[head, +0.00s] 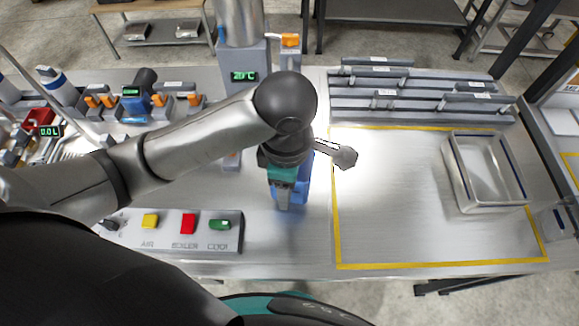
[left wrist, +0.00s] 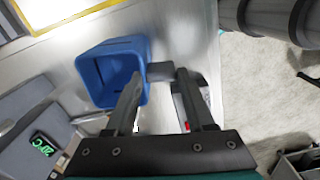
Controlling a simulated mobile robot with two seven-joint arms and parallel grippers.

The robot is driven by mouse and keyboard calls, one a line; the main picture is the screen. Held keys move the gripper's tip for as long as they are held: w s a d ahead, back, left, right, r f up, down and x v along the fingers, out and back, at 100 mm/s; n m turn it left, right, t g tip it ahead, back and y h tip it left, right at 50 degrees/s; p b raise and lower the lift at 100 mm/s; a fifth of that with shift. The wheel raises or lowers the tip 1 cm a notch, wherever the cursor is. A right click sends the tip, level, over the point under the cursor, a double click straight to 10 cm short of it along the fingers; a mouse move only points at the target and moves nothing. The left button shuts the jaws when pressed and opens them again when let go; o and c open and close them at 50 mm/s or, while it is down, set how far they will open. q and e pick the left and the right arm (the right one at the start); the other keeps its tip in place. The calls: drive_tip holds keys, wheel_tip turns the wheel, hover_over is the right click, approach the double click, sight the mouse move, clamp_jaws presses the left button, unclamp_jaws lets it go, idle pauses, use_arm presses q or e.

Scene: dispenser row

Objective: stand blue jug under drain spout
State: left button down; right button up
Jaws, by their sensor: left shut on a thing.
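The blue jug (head: 304,178) is in the head view at the middle of the table, partly hidden behind my left gripper (head: 284,200). In the left wrist view the jug (left wrist: 88,76) shows its open top and looks empty inside. My left gripper (left wrist: 160,74) is shut on a part at the jug's side, probably its handle. I cannot tell whether the jug's base touches the table. The grey boiler with a green 20°C display (head: 243,76) stands behind. I cannot make out its drain spout; my left arm covers much of that area. My right gripper is not in view.
A button panel (head: 170,229) lies at the front left. Low racks (head: 420,98) line the back. Small dispensers with orange parts (head: 100,100) crowd the left.

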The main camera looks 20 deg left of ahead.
use_arm(q)
drive_tip(key=shift+s+d+r+n+p, duration=0.2)
drive_tip(key=shift+s+d+n+p, duration=0.15)
drive_tip(key=shift+n, duration=0.45)
drive_tip(key=shift+w, duration=0.1)
drive_tip(key=w+a+f+b, duration=0.1)
drive_tip(key=w+b, duration=0.3)
drive_tip(key=w, duration=0.4)
drive_tip(key=w+a+f+b, duration=0.2)
drive_tip(key=w+a+b, duration=0.2)
drive_tip(key=w, duration=0.5)
drive_tip(key=shift+f, duration=0.3)
drive_tip(key=shift+c, duration=1.3)
unclamp_jaws()
drive_tip(key=shift+f, duration=0.1)
